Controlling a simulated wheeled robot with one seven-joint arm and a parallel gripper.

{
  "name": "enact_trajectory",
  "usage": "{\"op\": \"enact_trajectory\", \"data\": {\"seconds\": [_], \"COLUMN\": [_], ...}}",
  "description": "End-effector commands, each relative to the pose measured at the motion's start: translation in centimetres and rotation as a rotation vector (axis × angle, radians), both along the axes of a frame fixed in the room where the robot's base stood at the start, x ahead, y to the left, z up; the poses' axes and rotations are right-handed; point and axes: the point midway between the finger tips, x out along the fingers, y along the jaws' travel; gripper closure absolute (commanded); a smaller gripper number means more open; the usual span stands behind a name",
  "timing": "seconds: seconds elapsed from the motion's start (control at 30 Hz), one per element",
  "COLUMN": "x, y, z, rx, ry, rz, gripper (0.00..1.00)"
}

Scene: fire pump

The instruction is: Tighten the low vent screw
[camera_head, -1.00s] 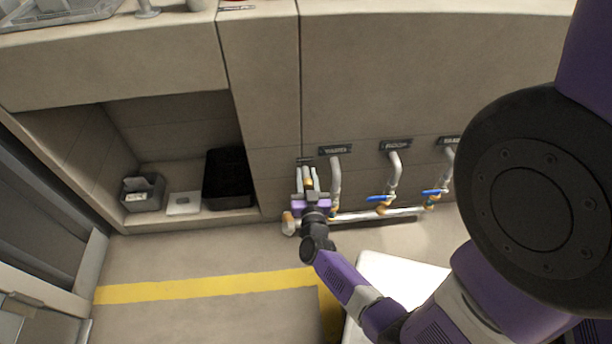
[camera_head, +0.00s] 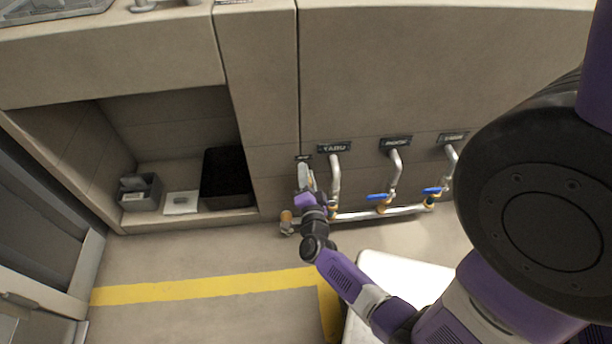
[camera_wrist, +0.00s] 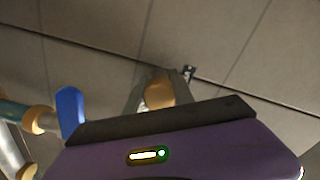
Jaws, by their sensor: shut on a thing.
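The low vent screw shows as a rounded brass head (camera_wrist: 159,91) in the wrist view, between the grey fingers of my gripper (camera_wrist: 158,100). My gripper is shut on it. The rest of the screw is hidden by the fingers and the gripper body. In the head view my gripper (camera_head: 306,180) is at the low wall, left of the leftmost upright pipe, with its fingers seen nearly edge-on. The screw is hidden there.
A pale pipe (camera_head: 370,215) runs low along the wall, with a brass end (camera_head: 286,217) just left of my gripper. Blue-handled valves (camera_head: 379,197) stand to the right. A black bin (camera_head: 227,178) and grey box (camera_head: 140,192) sit in the left recess.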

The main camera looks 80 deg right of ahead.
Motion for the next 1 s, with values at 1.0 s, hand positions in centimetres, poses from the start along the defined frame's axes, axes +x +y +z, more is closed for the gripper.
{"op": "enact_trajectory", "data": {"seconds": [1.0], "x": [-0.15], "y": [0.10], "z": [-0.37], "rx": [0.209], "ry": [-0.498], "rz": [0.000], "gripper": [1.00]}}
